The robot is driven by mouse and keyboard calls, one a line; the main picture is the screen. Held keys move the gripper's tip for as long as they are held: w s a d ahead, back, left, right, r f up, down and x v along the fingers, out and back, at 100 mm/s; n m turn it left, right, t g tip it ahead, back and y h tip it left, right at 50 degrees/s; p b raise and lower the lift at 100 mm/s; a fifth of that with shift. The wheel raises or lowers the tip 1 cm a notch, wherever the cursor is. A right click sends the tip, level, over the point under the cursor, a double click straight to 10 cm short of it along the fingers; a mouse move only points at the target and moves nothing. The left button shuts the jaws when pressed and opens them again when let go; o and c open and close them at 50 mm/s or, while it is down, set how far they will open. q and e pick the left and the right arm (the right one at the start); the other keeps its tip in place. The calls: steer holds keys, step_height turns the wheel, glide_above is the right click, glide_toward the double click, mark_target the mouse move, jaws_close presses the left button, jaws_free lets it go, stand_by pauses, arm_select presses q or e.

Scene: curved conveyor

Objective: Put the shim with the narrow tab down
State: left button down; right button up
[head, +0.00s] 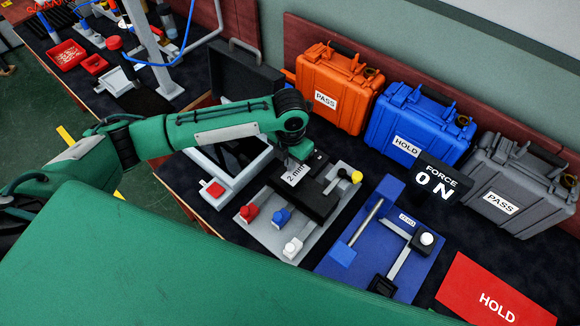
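My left gripper (297,163) is at the end of the green arm, pointing down beside a grey plate labelled "2 mm" (294,175). Its fingers are small, dark and partly hidden by the wrist, so I cannot tell whether they are open or hold the plate. The labelled plate is at the back end of a black block (304,205) on a light grey fixture (262,235). No narrow tab can be made out, so I cannot tell whether this plate is the shim. My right gripper is out of view.
Red (250,212), blue (282,215) and white (293,247) knobs sit on the fixture. A blue gauge board (345,271) and red HOLD mat (480,297) lie to the right. Orange (335,88), blue (415,125) and grey (515,190) cases stand behind. An open black case (243,75) is behind my arm.

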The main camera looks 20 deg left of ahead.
arm_select(q)
step_height(320, 180, down, 4)
steer(key=shift+r+p, duration=0.25)
steer(key=shift+p, duration=0.05)
steer(key=shift+f, duration=0.35)
steer(key=shift+f, duration=0.15)
steer(key=c, duration=1.6)
jaws_free()
steer(key=shift+c, duration=0.2)
step_height(320, 180, up, 12)
steer(key=shift+r+b, duration=0.2)
steer(key=shift+b, duration=1)
